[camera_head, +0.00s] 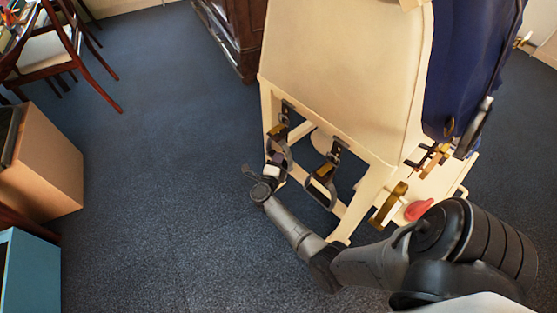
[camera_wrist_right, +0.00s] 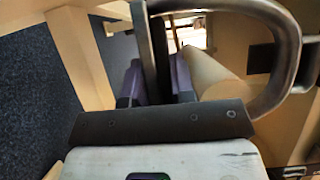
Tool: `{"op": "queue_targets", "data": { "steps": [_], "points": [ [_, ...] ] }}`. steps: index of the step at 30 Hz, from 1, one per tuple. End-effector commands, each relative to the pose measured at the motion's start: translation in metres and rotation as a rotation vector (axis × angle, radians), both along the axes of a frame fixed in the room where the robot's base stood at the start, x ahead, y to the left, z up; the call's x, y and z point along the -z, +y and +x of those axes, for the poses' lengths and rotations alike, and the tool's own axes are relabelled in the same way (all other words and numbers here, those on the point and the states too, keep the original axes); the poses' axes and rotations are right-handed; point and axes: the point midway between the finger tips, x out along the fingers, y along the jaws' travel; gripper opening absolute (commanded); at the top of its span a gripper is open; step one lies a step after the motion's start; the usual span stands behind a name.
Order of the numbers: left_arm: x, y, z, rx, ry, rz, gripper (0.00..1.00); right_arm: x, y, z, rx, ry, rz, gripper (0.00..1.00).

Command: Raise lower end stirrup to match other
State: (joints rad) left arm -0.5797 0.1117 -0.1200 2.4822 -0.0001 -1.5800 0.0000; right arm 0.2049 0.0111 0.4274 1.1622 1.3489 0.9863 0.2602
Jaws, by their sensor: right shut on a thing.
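Two stirrups hang by dark straps from the end of a cream stand in the head view. The left stirrup (camera_head: 284,150) is at my right gripper (camera_head: 276,161). The right stirrup (camera_head: 322,187) hangs free, with a brass-coloured piece on it. My right gripper is shut on one side of the left stirrup. In the right wrist view the gripper's purple fingers (camera_wrist_right: 157,82) close around a dark bar, and the stirrup's curved metal frame (camera_wrist_right: 287,45) arches to the right. My left gripper is not in view.
The cream stand (camera_head: 345,75) carries a dark blue covering (camera_head: 470,60) on its right. A red oval item (camera_head: 418,209) and brass-coloured parts (camera_head: 388,205) are at its lower right. A cardboard-coloured box (camera_head: 55,165) stands far left. The blue carpet between is clear.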

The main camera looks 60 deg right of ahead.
Motion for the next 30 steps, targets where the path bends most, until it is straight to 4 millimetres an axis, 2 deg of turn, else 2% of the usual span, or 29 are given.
{"op": "queue_targets", "data": {
  "steps": [4, 5, 13, 23, 26, 30],
  "points": [
    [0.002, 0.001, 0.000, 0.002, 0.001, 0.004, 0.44, 0.001, 0.000, 0.000, 0.000, 0.000, -0.001, 0.00],
    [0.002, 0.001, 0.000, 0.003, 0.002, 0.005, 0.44, 0.001, 0.000, 0.000, 0.000, 0.000, -0.001, 0.24],
    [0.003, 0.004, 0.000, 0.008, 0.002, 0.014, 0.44, 0.001, 0.000, 0.000, 0.000, 0.000, -0.001, 0.49],
    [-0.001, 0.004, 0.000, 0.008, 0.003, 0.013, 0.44, 0.000, 0.006, -0.001, -0.001, 0.000, 0.001, 0.49],
    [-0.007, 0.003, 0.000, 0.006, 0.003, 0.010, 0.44, -0.001, 0.018, -0.003, -0.002, 0.002, 0.003, 0.49],
    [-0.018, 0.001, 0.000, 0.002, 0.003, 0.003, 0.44, -0.001, 0.045, -0.008, -0.002, 0.003, 0.004, 0.49]
  ]
}}
